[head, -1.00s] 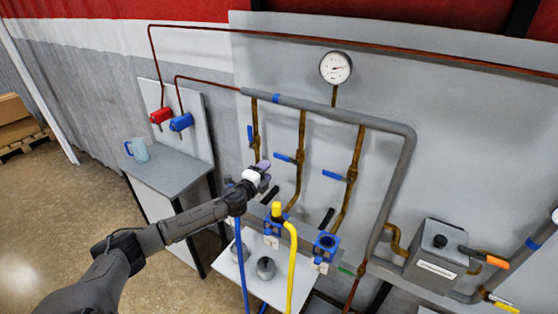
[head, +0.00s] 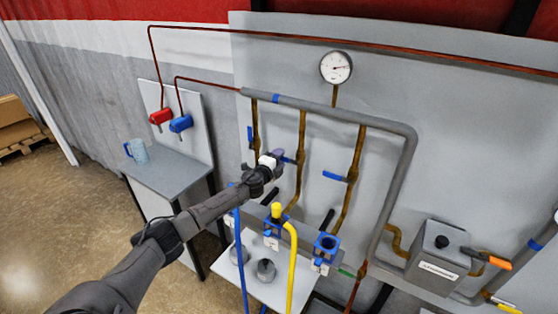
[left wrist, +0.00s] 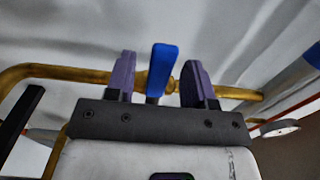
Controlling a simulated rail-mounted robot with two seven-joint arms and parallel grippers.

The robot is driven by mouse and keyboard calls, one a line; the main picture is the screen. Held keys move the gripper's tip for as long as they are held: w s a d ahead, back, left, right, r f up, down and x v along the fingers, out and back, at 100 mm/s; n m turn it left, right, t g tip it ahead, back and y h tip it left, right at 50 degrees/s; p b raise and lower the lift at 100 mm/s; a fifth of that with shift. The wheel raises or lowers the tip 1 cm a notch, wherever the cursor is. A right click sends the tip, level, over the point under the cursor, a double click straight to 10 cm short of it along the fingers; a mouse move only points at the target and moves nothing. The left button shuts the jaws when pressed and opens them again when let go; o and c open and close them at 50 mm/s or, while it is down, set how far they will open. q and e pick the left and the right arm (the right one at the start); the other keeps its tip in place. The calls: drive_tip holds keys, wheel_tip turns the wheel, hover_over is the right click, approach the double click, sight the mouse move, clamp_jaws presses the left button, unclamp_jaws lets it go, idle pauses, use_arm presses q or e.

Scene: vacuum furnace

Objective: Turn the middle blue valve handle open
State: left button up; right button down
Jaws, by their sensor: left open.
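The middle blue valve handle (head: 288,160) sits on the middle brass pipe (head: 301,140). In the head view its left part is hidden behind my left gripper (head: 272,159). In the left wrist view the blue handle (left wrist: 161,68) shows between the two purple fingers of my left gripper (left wrist: 161,80), with a gap on each side. The gripper is open and is not closed on it. The left blue handle (head: 250,136) points along its pipe. The right blue handle (head: 333,176) points sideways to the left. My right gripper is not in view.
A yellow hose (head: 291,262) and a blue hose (head: 241,258) rise from below near my left arm. A pressure gauge (head: 336,67) is above. A grey box with an orange-tipped lever (head: 498,264) is at the right. A mug (head: 138,151) stands on the side table.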

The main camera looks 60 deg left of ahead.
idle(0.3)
use_arm(q)
clamp_jaws()
idle(0.3)
